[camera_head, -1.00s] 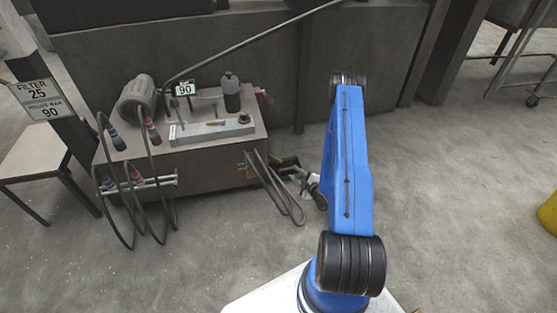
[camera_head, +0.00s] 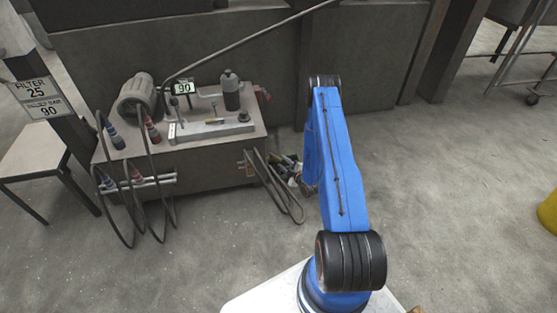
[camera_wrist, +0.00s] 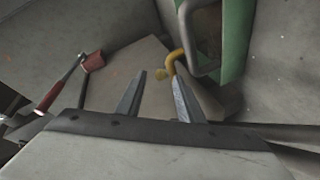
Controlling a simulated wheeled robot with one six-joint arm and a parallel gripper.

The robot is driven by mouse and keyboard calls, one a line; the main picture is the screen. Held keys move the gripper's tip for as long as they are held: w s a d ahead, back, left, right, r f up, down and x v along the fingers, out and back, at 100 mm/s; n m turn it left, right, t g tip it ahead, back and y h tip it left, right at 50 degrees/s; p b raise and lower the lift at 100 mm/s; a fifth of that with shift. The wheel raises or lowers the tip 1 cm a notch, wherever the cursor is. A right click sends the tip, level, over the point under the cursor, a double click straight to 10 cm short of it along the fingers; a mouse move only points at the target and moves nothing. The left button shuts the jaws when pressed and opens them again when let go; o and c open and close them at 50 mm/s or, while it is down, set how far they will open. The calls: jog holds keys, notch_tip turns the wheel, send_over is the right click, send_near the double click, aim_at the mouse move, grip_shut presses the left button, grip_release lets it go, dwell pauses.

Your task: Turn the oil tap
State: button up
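My gripper (camera_wrist: 158,78) is open in the wrist view, with its two grey fingers apart. A curved yellow pipe-like piece (camera_wrist: 171,60) shows just beyond the right fingertip, its small end between the fingertips. I cannot tell whether it touches a finger. A red piece on a dark rod (camera_wrist: 93,61) and a red-handled lever (camera_wrist: 61,90) lie to the left of the fingers. I cannot tell for sure which of these is the oil tap. In the head view a small red fitting (camera_head: 263,94) sits on the right side of the machine unit. My fingers are not clear in the head view.
The grey machine unit (camera_head: 215,170) stands left of my arm, with hoses looping from it. A black hose (camera_head: 284,200) hangs off its right side. A green container with a grey bar (camera_wrist: 236,40) is close on the right in the wrist view.

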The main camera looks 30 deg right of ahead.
aim_at(276, 157)
jog(key=shift+x, duration=2.6)
grip_shut()
